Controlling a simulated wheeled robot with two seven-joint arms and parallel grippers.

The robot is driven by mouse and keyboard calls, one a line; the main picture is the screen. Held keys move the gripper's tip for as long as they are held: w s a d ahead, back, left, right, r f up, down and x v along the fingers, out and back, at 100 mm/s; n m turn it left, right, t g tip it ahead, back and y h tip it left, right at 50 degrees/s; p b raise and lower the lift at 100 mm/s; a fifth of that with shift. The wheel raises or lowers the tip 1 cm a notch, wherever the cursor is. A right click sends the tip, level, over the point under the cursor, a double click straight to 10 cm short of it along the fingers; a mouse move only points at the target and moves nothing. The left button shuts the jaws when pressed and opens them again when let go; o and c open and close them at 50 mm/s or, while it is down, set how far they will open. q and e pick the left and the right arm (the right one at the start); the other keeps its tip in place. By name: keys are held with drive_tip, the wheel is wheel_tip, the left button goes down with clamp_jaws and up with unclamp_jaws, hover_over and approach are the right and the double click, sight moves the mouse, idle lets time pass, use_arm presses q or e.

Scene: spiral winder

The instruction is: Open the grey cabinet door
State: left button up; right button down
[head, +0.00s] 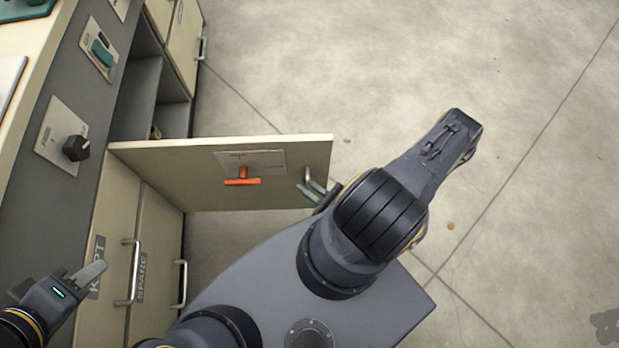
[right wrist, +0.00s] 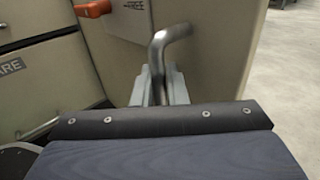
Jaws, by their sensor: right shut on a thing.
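The cabinet door (head: 200,185) is a beige-grey panel standing swung out from the cabinet, with the compartment (head: 172,110) behind it exposed. A metal bar handle (head: 312,180) is near its outer edge. My right gripper (head: 311,192) is shut on this handle; in the right wrist view the fingers (right wrist: 159,88) close around the bent bar (right wrist: 168,42). An orange T-shaped piece (head: 242,178) and a label are on the door's face. My left gripper (head: 90,274) is at the lower left by the cabinet front; its finger gap cannot be made out.
Closed doors marked KEPT (head: 97,265) and SPARE (head: 141,277) with bar handles stand below the open door. A dark knob (head: 76,148) and a green switch (head: 102,52) are on the grey panel. The concrete floor (head: 530,150) to the right is clear.

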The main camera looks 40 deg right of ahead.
drive_tip(key=shift+a, duration=0.1)
drive_tip(key=c, duration=1.6)
unclamp_jaws()
drive_tip(key=shift+o, duration=0.2)
drive_tip(key=v, duration=0.7)
drive_tip(key=shift+s+p, duration=0.4)
drive_tip(key=shift+p, duration=0.05)
